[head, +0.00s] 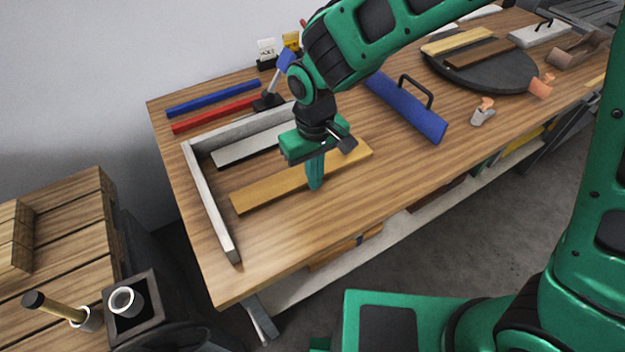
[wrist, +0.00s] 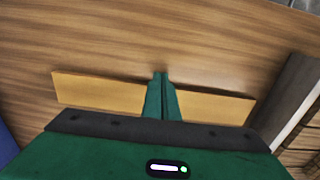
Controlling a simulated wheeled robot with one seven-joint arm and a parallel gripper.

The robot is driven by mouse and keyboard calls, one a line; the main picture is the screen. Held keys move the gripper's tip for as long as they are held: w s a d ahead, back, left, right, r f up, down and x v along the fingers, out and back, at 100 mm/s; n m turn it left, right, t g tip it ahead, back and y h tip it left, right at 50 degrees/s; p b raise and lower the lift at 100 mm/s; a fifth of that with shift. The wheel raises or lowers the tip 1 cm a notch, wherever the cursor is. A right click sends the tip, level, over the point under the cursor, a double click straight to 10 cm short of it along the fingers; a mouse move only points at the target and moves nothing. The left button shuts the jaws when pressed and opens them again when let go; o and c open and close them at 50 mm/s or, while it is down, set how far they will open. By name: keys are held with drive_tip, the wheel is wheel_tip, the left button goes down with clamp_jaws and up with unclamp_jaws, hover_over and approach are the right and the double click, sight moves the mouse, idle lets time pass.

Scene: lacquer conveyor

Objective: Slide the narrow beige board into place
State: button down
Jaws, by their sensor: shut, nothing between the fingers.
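The narrow beige board (head: 265,191) lies flat on the table, in front of a pale grey-white board (head: 236,153). It also shows in the wrist view (wrist: 98,90), crossing behind my fingers, which hide its middle. A grey L-shaped frame (head: 208,205) stands to its left and behind; a gap shows between the board's left end and the frame's side bar. My gripper (head: 315,187) is shut and empty, pointing down at the board's near long edge. In the wrist view my closed fingertips (wrist: 160,75) reach past one long edge; I cannot tell whether they touch it.
A blue block with a black handle (head: 408,108) stands to the right. A dark round plate (head: 490,70) with boards on it lies farther right. Blue (head: 213,98) and red (head: 215,114) bars lie at the back left. The table front is clear.

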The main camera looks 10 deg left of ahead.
drive_tip(key=shift+w+a, duration=0.85)
drive_tip(key=shift+w, duration=0.3)
drive_tip(key=shift+w+a, duration=0.85)
drive_tip(key=shift+w, duration=0.25)
drive_tip(key=shift+w+a, duration=0.85)
drive_tip(key=shift+w, duration=0.3)
drive_tip(key=shift+s+d, duration=0.1)
drive_tip(key=shift+s+d, duration=0.5)
drive_tip(key=shift+s, duration=0.2)
drive_tip(key=shift+r, duration=3)
